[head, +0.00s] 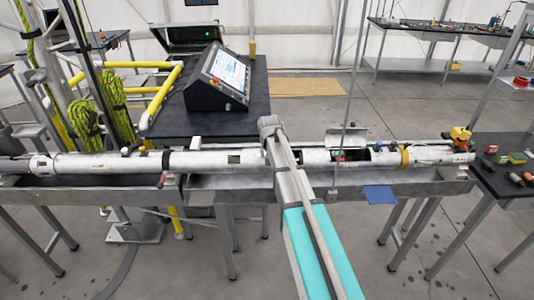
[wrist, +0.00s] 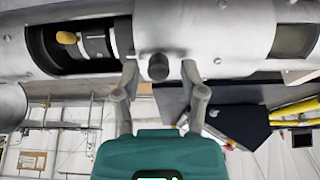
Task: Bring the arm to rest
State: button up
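My arm (head: 310,235) reaches from the bottom of the head view up to the long white tube (head: 205,161), its far end (head: 270,124) over the tube's middle. My gripper's fingers cannot be made out in the head view. In the wrist view my gripper (wrist: 159,76) shows two grey fingers spread apart in front of the tube (wrist: 215,27). A dark round knob (wrist: 158,67) on the tube appears between the fingertips, with a gap on each side. I cannot tell how deep it sits between them. Nothing is held.
The tube lies along a metal trough (head: 230,183). An open hatch (head: 347,136) stands right of my arm. A control console (head: 218,78) is on a dark table behind. Yellow rails (head: 162,95) stand left. A side table (head: 505,165) with small parts is right.

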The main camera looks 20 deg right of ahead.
jog(key=shift+s, duration=0.2)
jog(key=s+a+n+g, duration=0.1)
jog(key=s+a, duration=0.3)
jog(key=s, duration=1.1)
jog(key=s+a+f+n+g+y, duration=0.1)
jog(key=s+a+g, duration=0.2)
jog(key=s, duration=1.2)
jog(key=shift+a+f+n, duration=0.2)
jog(key=shift+a+n, duration=0.1)
jog(key=shift+a, duration=0.2)
jog(key=shift+w+d, duration=0.1)
